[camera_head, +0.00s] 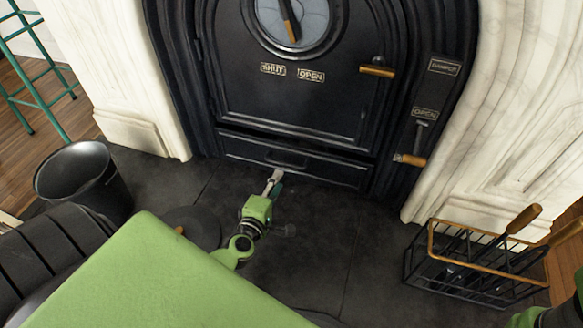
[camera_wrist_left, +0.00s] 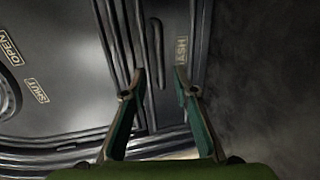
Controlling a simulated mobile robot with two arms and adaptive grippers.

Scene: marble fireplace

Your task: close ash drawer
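The ash drawer (camera_head: 330,173) is the low black panel at the bottom of the fireplace front, below the large door. Its dark handle (camera_head: 286,159) sits at the middle of the panel. In the left wrist view the drawer front (camera_wrist_left: 172,28) runs upright, with an ASH label (camera_wrist_left: 183,51) and the long handle (camera_wrist_left: 155,45). I cannot tell how far the drawer stands out. My left gripper (camera_head: 275,177) is just in front of the drawer, near the handle. My right gripper is out of view.
The big black door (camera_head: 290,100) above has a wooden-tipped handle (camera_head: 378,70); a damper lever (camera_head: 410,159) is at right. A black bucket (camera_head: 75,175) stands left. A wire rack of tools (camera_head: 475,270) stands right.

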